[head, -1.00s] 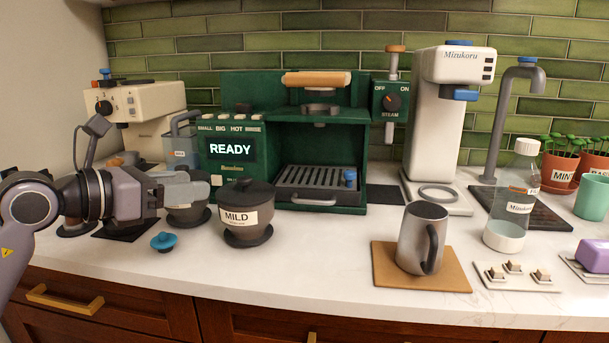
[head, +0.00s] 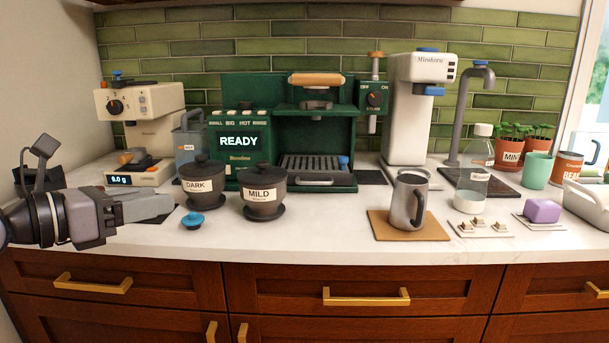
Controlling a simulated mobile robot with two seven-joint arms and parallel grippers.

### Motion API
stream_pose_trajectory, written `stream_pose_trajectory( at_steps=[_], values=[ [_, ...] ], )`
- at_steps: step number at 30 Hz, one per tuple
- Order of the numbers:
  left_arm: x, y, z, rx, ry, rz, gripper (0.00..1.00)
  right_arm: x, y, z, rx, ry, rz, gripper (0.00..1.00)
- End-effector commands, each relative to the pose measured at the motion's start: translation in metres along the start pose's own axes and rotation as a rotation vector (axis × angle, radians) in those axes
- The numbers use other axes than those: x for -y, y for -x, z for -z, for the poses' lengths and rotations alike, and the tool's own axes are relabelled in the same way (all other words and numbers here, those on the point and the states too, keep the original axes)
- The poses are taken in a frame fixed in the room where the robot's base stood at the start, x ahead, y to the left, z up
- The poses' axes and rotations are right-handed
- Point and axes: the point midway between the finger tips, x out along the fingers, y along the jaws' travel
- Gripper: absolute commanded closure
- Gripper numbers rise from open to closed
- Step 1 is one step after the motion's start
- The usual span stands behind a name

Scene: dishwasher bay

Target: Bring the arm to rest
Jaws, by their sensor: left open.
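My left gripper (head: 148,207) comes in from the left edge in the head view, over the front left of the white counter (head: 330,224). It is open and nothing shows between its fingers. Its fingers point right, toward a small blue knobbed lid (head: 192,222) on the counter, and stay apart from it. My right gripper is out of view.
Dark jars labelled DARK (head: 203,185) and MILD (head: 264,194) stand right of my gripper. A cream grinder (head: 146,110) and a green coffee machine (head: 247,160) stand behind. A steel mug (head: 406,203) stands on a brown mat (head: 380,229). The front counter strip is mostly clear.

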Motion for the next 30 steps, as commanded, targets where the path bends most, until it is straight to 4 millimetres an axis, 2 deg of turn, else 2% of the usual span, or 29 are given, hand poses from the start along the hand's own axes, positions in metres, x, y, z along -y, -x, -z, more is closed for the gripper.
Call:
stream_pose_trajectory(
  at_steps=[1,5,9,14,17,20,23,24,26,27,30],
  values=[
    [0.016,-0.009,0.019,0.017,0.093,0.076,0.44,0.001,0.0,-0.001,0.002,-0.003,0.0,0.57],
    [0.046,-0.018,0.041,0.104,0.341,0.233,0.44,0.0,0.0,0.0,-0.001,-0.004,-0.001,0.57],
    [0.068,-0.02,0.066,0.219,0.698,0.362,0.44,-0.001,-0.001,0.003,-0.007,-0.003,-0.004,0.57],
    [0.067,-0.014,0.103,0.371,1.201,0.411,0.44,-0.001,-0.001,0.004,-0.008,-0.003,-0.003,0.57],
    [0.056,-0.009,0.14,0.465,1.533,0.371,0.44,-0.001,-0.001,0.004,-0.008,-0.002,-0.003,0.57],
    [0.045,-0.002,0.19,0.551,1.867,0.273,0.44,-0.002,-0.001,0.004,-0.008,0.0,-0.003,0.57],
    [0.043,0.008,0.252,0.626,2.197,0.12,0.44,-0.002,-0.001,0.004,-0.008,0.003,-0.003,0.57],
    [0.045,0.013,0.279,0.652,2.325,0.045,0.44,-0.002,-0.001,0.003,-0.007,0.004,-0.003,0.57],
    [0.053,0.022,0.32,0.685,2.505,-0.081,0.44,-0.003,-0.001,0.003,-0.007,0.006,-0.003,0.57],
    [0.061,0.029,0.346,0.702,2.615,-0.169,0.44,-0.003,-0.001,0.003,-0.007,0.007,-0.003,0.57],
    [0.087,0.046,0.403,0.729,2.851,-0.39,0.44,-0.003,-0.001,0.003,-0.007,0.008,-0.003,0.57]
  ],
)
